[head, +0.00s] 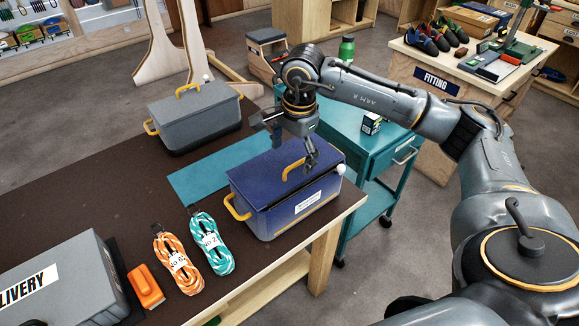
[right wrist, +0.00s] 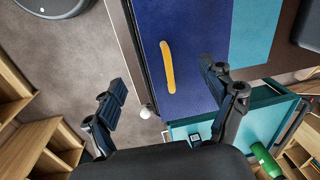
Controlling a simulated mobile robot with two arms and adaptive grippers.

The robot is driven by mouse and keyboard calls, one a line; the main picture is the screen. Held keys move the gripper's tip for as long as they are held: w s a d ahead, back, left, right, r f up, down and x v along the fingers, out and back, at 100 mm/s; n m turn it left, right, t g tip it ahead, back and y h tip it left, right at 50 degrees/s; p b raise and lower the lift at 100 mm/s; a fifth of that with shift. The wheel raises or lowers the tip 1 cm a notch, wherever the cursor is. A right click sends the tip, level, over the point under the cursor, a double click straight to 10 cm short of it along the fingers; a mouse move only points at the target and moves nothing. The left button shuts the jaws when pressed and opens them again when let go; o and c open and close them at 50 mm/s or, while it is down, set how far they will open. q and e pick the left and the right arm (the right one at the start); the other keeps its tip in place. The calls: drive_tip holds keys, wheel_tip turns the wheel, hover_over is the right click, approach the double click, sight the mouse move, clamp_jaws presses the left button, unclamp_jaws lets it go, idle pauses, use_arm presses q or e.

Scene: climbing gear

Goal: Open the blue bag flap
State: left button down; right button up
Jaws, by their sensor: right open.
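The blue bag (head: 290,212) stands on the brown table, with a dark blue flap (head: 262,166) on top. The flap lies shut. A yellow handle (head: 293,169) is on the flap, and a second yellow handle sits on the left side. My right gripper (head: 290,142) is above the flap with its fingers spread and nothing between them. In the right wrist view the flap (right wrist: 195,25) and its yellow handle (right wrist: 168,66) lie below, with the handle between the lines of the two fingers (right wrist: 163,85). My left gripper is in no view.
A grey box (head: 196,115) with yellow handles stands further back on the table (head: 110,178). Orange (head: 178,262) and teal (head: 212,242) rope coils lie in front of the bag. A teal cart (head: 370,160) stands behind it. A grey case (head: 65,285) is at front left.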

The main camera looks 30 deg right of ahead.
sight(288, 181)
drive_tip(key=f, duration=0.2)
drive_tip(key=f+p, duration=0.1)
drive_tip(key=f, duration=0.4)
drive_tip(key=shift+w+a+f, duration=0.15)
drive_tip(key=shift+w, duration=0.25)
drive_tip(key=shift+c, duration=0.2)
drive_tip(key=c, duration=1.4)
drive_tip(key=shift+s, duration=0.1)
clamp_jaws()
